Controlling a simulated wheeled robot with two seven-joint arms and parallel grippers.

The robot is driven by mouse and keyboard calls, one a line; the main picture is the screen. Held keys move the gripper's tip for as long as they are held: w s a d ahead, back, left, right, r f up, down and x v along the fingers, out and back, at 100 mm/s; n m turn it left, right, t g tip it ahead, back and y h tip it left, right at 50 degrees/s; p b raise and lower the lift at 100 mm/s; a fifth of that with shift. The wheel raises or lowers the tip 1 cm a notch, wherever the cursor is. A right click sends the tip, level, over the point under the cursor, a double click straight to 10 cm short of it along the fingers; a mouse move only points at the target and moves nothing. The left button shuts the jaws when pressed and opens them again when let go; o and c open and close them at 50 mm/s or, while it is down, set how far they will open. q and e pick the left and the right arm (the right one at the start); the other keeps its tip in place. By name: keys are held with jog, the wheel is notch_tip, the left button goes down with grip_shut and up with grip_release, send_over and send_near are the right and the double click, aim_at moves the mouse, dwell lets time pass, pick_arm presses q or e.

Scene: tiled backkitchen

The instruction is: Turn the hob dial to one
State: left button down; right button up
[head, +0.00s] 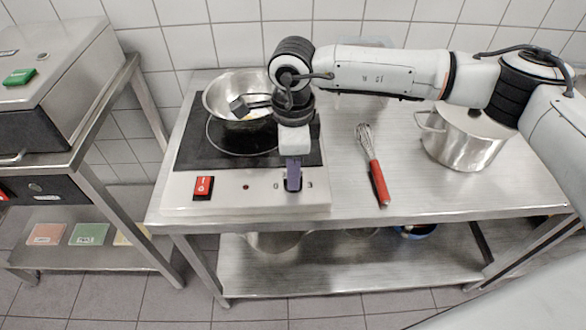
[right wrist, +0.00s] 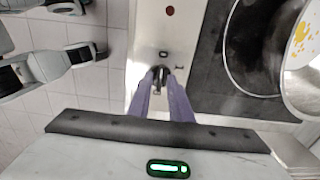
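The hob dial (right wrist: 160,76) is a small dark knob on the steel front panel of the hob (head: 262,196). In the head view it is mostly hidden by my right gripper (head: 293,178), which points down at the panel, between the printed marks. In the right wrist view the two purple fingers of my right gripper (right wrist: 160,86) stand on either side of the dial, their tips close against it. They appear shut on it. The dial's exact setting cannot be read. My left gripper does not show in the head view.
A red switch (head: 203,187) is left on the panel. The counter's front right is clear.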

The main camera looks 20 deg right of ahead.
grip_shut()
jog(key=shift+f+m+b, duration=0.15)
jog(key=shift+m+b, duration=1.05)
jog(key=shift+m, duration=0.3)
jog(key=m+b, duration=0.2)
jog(key=m, duration=0.1)
jog(key=shift+m, duration=0.3)
jog(key=shift+m+b, duration=0.45)
jog(key=shift+m, duration=0.45)
jog(key=shift+m+b, duration=0.4)
jog(key=shift+m, duration=1.3)
jog(key=shift+r, duration=0.2)
